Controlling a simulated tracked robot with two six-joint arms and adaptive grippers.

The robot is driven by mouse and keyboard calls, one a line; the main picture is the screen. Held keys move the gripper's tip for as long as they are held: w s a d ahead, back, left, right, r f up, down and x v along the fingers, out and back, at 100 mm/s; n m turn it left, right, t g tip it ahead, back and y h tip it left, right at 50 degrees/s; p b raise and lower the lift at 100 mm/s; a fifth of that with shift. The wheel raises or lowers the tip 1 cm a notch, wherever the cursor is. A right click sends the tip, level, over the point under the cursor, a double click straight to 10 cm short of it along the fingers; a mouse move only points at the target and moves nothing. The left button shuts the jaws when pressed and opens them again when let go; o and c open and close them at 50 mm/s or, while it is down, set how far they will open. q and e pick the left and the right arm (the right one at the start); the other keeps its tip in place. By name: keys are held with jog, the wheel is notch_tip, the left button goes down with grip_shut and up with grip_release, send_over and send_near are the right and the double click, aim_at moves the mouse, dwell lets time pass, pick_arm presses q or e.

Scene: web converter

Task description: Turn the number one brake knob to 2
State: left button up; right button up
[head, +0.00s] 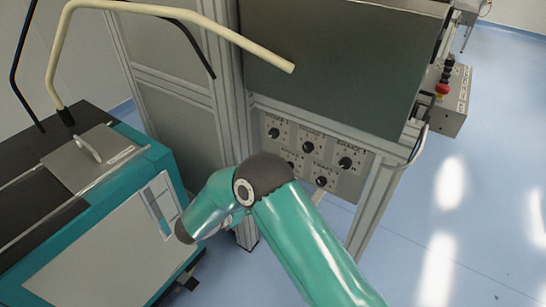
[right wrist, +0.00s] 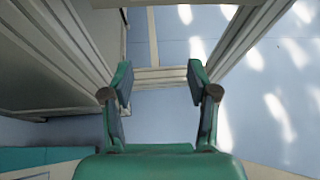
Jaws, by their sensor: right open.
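A grey control panel (head: 327,171) sits low in the machine frame in the head view. It carries several black knobs in two rows, among them an upper left knob (head: 274,133), an upper middle knob (head: 307,146) and an upper right knob (head: 345,162). The labels and dial numbers are too small to read, so I cannot tell the number one brake knob or its setting. My right arm crosses in front of the panel's lower left. My right gripper (right wrist: 159,78) is open and empty in the right wrist view, with no knob between its fingers. My left gripper is not in view.
A teal-sided unit (head: 100,243) with a bent cream bar (head: 180,12) stands at left. A metal frame post (head: 374,205) borders the panel at right. A grey box (head: 453,103) with a red button is beyond it. Blue floor (head: 480,220) is clear at right.

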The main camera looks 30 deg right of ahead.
jog(key=w+a+r+t+h+b, duration=0.1)
jog(key=w+r+t+h, duration=0.15)
jog(key=r, duration=0.25)
jog(key=w+r+t+h+b, duration=0.1)
jog(key=w+r+h, duration=0.15)
jog(key=r, duration=0.25)
send_near(271, 135)
jog(key=shift+n+y, duration=0.3)
jog(key=shift+y, duration=0.1)
jog(key=x, duration=0.9)
jog(key=shift+d+r, duration=0.3)
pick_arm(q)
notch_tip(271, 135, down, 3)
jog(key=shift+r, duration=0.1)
